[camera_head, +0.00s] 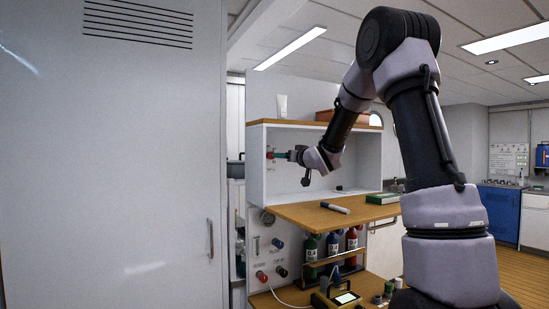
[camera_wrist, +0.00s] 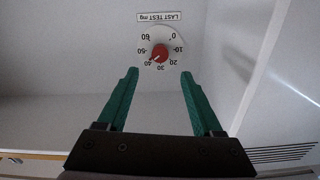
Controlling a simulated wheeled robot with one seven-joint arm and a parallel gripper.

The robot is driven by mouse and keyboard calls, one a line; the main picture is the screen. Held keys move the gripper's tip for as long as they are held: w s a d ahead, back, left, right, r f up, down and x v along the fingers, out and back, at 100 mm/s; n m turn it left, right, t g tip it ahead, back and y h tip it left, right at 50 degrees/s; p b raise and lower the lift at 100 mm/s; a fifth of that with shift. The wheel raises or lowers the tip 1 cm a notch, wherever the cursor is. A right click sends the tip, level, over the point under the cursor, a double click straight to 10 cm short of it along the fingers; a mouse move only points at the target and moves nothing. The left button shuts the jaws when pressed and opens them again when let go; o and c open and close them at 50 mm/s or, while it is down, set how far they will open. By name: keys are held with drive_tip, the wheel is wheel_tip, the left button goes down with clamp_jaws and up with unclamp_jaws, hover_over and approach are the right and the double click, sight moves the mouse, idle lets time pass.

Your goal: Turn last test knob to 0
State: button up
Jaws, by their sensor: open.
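The last test knob (camera_wrist: 160,54) is red on a round white dial, with numbers from 0 to 60 around it and a "LAST TEST mg" label (camera_wrist: 158,17). Its pointer appears to be toward the lower left, near 40. In the head view, the knob (camera_head: 269,153) is on the inner left wall of the white cabinet. My gripper (camera_wrist: 159,73) is open, with its two green fingers pointing toward the dial. The knob lies ahead, between the fingertip directions, and nothing is held. In the head view, my gripper (camera_head: 283,155) is close to the knob; contact cannot be told.
The white cabinet (camera_head: 320,127) has a wooden shelf (camera_head: 300,213) below, bearing a marker (camera_head: 335,208) and a green book (camera_head: 382,198). Several bottles (camera_head: 332,246) stand underneath. A large grey door (camera_head: 110,170) fills the left. The cabinet's interior around my wrist is mostly clear.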

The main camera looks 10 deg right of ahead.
sight(271, 156)
drive_tip(key=x, duration=1)
drive_tip(key=shift+w, duration=0.2)
clamp_jaws()
